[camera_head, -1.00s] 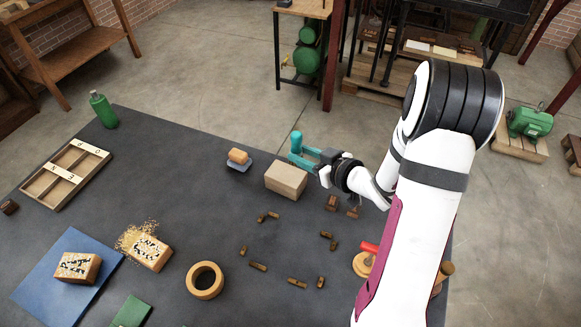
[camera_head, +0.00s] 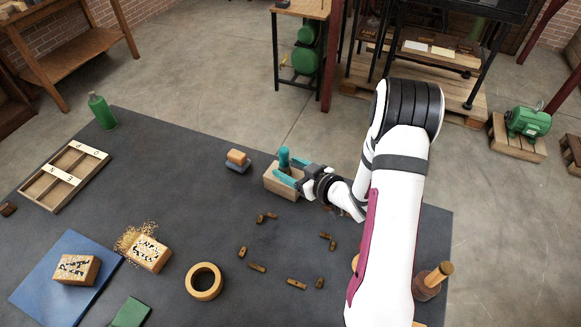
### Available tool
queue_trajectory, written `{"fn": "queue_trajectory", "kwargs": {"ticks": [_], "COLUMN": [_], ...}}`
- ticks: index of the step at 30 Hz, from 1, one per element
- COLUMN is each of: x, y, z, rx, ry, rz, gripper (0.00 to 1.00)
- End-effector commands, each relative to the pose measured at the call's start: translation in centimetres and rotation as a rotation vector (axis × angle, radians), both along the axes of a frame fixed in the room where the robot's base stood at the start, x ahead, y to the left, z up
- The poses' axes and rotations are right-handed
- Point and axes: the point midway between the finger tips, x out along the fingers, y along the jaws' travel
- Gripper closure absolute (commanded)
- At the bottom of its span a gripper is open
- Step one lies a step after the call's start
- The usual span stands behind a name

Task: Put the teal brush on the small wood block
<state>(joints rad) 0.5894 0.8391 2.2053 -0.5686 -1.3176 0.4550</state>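The teal brush (camera_head: 284,157) stands roughly upright in my gripper (camera_head: 284,176), whose teal fingers close around its lower part. The brush is in front of or over the far side of a pale wood block (camera_head: 272,188). The gripper covers much of that block's top. The brush's lower end is hidden, so I cannot tell whether it touches the block. A smaller orange-tan block (camera_head: 236,156) sits on a blue-grey piece (camera_head: 238,168) to the left, apart from the gripper.
Several small brown pieces (camera_head: 257,267) lie scattered in front of the pale block. A wooden ring (camera_head: 204,294), lettered blocks (camera_head: 150,256), a divided tray (camera_head: 37,192) and a green bottle (camera_head: 102,112) stand on the dark table (camera_head: 180,180). The middle left is clear.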

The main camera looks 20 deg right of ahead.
Motion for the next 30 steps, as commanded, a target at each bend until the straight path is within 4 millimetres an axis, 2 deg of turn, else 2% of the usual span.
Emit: {"fn": "queue_trajectory", "kwargs": {"ticks": [8,11,18,23,27,30], "x": [-0.1,-1.8,-7.5,-9.8,-10.3,-9.4], "y": [-0.1,-0.8,-2.6,-3.3,-3.6,-5.0], "z": [0.5,1.2,3.7,4.6,4.9,5.0], "rx": [-0.001,0.000,0.000,0.001,-0.014,-0.104], "ry": [0.000,0.000,-0.001,-0.001,0.016,0.130], "rz": [-0.002,-0.005,-0.006,-0.004,-0.013,-0.103], "gripper": [0.34,0.34,0.34,0.34,0.34,0.34]}}
